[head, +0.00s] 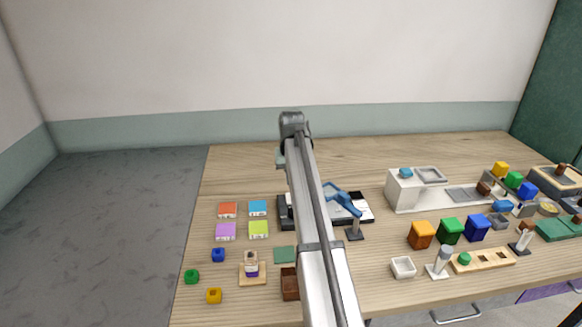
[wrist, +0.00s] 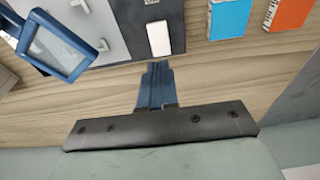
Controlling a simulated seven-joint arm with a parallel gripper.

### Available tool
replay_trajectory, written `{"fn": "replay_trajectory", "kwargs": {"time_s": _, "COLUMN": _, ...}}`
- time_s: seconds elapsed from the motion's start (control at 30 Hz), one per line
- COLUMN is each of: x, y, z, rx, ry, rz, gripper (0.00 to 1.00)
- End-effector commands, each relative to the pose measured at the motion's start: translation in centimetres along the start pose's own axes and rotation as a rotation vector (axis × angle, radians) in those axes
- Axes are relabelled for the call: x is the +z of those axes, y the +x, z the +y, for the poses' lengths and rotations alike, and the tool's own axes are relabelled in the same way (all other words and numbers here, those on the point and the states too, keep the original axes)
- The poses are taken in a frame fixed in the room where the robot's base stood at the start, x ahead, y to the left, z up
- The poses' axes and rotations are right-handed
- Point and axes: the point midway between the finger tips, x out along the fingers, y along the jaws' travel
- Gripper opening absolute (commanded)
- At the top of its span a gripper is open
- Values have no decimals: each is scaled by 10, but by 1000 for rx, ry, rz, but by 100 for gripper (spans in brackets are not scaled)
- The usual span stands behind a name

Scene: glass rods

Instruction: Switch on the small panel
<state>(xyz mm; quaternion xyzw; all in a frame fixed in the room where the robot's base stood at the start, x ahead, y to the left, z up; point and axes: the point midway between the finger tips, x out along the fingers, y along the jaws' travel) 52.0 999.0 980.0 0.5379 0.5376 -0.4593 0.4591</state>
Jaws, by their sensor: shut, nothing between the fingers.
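A panel with a dark end strip (wrist: 172,14) and a grey face (wrist: 100,18) lies on the table in the wrist view. A white rectangular piece (wrist: 158,39) sits on the dark strip; I cannot tell its switch position. My gripper (wrist: 157,66) is shut and empty, its fingertips just below the white piece in the picture; I cannot tell whether they touch the strip. In the head view the panel's dark left end (head: 284,212) shows beside my arm, which hides its middle and my fingers.
A blue-framed magnifier (head: 342,200) stands over the panel's right part; its frame also shows in the wrist view (wrist: 60,47). Coloured cards, a blue one (head: 258,207) among them, lie left of the panel. Coloured cubes (head: 450,230) lie at right.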

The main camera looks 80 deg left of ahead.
Motion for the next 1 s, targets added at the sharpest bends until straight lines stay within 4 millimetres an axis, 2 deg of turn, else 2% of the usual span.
{"fn": "replay_trajectory", "kwargs": {"time_s": 0.1, "x": 0, "y": 21, "z": 0, "rx": 0, "ry": 0, "rz": -2, "gripper": 0}}
{"fn": "replay_trajectory", "kwargs": {"time_s": 0.3, "x": 0, "y": 43, "z": 0, "rx": 0, "ry": 0, "rz": -1, "gripper": 0}}
{"fn": "replay_trajectory", "kwargs": {"time_s": 0.5, "x": 0, "y": 52, "z": 0, "rx": 0, "ry": 0, "rz": 0, "gripper": 0}}
{"fn": "replay_trajectory", "kwargs": {"time_s": 0.87, "x": 0, "y": 53, "z": 0, "rx": 0, "ry": 0, "rz": 0, "gripper": 0}}
{"fn": "replay_trajectory", "kwargs": {"time_s": 1.0, "x": -5, "y": 63, "z": 0, "rx": 0, "ry": 0, "rz": -1, "gripper": 0}}
